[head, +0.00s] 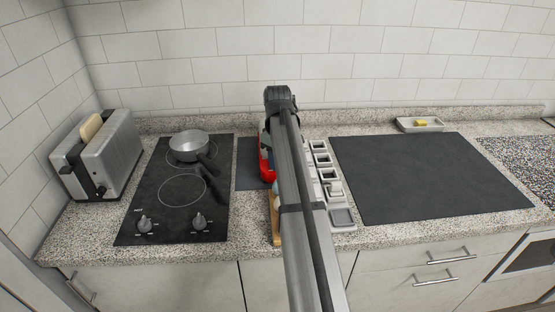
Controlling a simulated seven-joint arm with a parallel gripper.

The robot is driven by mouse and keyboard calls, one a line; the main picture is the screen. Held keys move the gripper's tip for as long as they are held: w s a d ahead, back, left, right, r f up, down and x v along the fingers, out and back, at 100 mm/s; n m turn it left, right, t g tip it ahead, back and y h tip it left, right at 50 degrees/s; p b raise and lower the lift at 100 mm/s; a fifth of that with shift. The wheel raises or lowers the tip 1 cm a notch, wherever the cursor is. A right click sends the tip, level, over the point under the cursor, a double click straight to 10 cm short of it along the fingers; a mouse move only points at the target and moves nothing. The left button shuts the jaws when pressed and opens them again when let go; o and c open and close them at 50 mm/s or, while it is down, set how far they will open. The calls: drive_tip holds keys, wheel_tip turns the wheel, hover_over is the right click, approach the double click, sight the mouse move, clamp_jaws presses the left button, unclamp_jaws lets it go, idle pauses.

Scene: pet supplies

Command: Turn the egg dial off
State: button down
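The cooktop (147,196) carries two dark dials at its front edge, a left dial (144,224) and a right dial (199,221). I cannot tell which thing is the egg dial, and the dial settings are too small to read. A grey pan (189,145) stands on the rear ring, its dark handle pointing to the front right. A red object (265,164) shows partly beside my arm, mostly hidden by it. My arm runs up the middle of the picture; my gripper is not visible, nor is whether it holds anything.
A toaster (118,152) with bread stands at the left. A wooden board edge (275,232) shows by my arm. Several small square trays (343,217) line the arm's right side. A wide dark mat (430,175) lies bare at the right. A soap dish (408,127) sits behind it.

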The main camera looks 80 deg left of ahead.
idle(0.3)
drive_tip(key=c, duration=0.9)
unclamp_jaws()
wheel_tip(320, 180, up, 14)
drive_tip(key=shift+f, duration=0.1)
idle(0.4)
